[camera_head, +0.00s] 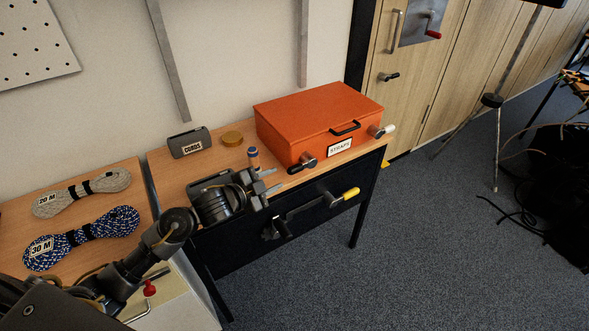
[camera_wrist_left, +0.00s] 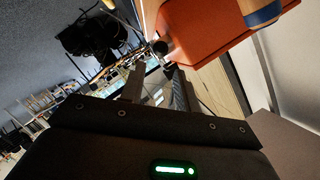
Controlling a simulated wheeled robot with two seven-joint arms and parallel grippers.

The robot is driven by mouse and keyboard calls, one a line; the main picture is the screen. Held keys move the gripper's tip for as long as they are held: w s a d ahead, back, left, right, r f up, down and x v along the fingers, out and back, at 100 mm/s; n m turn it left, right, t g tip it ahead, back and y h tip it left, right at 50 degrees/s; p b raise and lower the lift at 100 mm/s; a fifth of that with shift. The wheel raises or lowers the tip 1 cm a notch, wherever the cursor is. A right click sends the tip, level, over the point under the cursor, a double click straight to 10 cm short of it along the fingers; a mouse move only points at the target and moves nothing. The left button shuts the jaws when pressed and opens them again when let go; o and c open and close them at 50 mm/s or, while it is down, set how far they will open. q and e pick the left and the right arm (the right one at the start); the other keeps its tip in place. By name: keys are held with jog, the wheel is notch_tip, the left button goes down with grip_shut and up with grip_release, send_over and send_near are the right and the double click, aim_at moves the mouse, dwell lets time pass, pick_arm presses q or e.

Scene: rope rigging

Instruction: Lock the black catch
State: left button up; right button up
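An orange box (camera_head: 300,118) labelled STRAPS stands closed on the wooden desk. A catch with a black grip (camera_head: 295,169) and metal body sits at its front left; a white-gripped catch (camera_head: 384,131) sits at its front right. My left gripper (camera_head: 270,181) is just left of and in front of the black catch, its two fingers apart. In the left wrist view the black grip (camera_wrist_left: 178,88) appears in the area between the fingers, beyond or between them; contact cannot be told. My right gripper is not in view.
The dark drawer below has a handle (camera_head: 305,207), a yellow-gripped catch (camera_head: 345,196) and a dark catch (camera_head: 275,230). Rope coils (camera_head: 82,237) lie left.

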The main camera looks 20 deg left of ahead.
aim_at(289, 172)
pick_arm(q)
jog(key=p+x, duration=0.1)
jog(key=x, duration=0.9)
jog(key=shift+c, duration=0.4)
grip_shut()
